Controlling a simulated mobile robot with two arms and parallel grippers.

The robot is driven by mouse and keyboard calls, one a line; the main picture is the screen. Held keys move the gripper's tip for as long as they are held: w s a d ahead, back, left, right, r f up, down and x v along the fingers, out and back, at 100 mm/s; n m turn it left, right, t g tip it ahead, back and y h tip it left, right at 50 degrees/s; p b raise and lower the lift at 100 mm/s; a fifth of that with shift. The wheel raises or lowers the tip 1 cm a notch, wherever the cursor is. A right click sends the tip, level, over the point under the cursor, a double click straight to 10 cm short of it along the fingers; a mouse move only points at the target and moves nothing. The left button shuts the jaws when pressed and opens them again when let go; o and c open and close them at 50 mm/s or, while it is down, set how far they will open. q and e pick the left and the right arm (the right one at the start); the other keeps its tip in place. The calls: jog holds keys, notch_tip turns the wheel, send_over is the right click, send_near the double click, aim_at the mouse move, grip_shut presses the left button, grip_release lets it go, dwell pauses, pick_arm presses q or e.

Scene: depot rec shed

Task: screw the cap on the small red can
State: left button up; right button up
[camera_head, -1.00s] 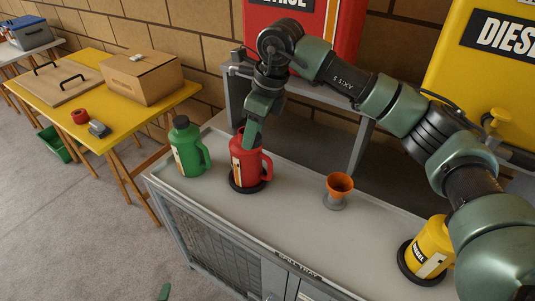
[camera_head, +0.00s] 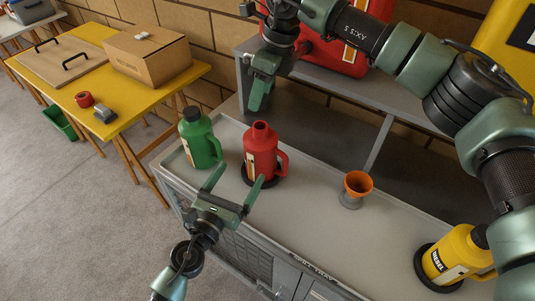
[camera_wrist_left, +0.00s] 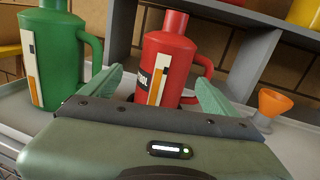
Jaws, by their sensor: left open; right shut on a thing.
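The small red can (camera_head: 262,150) stands upright on a black round base on the grey bench, its handle to the right. Its neck is bare, with a dark opening at the top. It also shows in the left wrist view (camera_wrist_left: 169,62), between the finger tips. My left gripper (camera_head: 237,178) is open in front of the can, its fingers pointing toward it, not closed on it. My right gripper (camera_head: 261,92) is raised above and behind the can, shut. What it holds is hidden by the fingers; I take it to be the cap, seen nowhere else.
A green can (camera_head: 199,140) stands close left of the red can. A grey shelf (camera_head: 345,88) rises behind. The bench between can and funnel is clear.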

aim_at(262, 148)
jog(key=shift+s, duration=0.1)
jog(key=shift+s+r, duration=0.2)
pick_arm(q)
jog(key=shift+s+d+f+m+h, duration=0.1)
jog(key=shift+s+d+m+h, duration=0.2)
jog(key=shift+m, duration=0.2)
jog(key=shift+w, duration=0.15)
pick_arm(e)
jog(key=shift+w+f, duration=0.1)
pick_arm(q)
jog(key=x, duration=1.2)
jog(key=shift+f, duration=0.25)
jog(key=c, duration=1.7)
jog(key=shift+c, duration=0.2)
pick_arm(e)
jog(key=shift+f, duration=2.5)
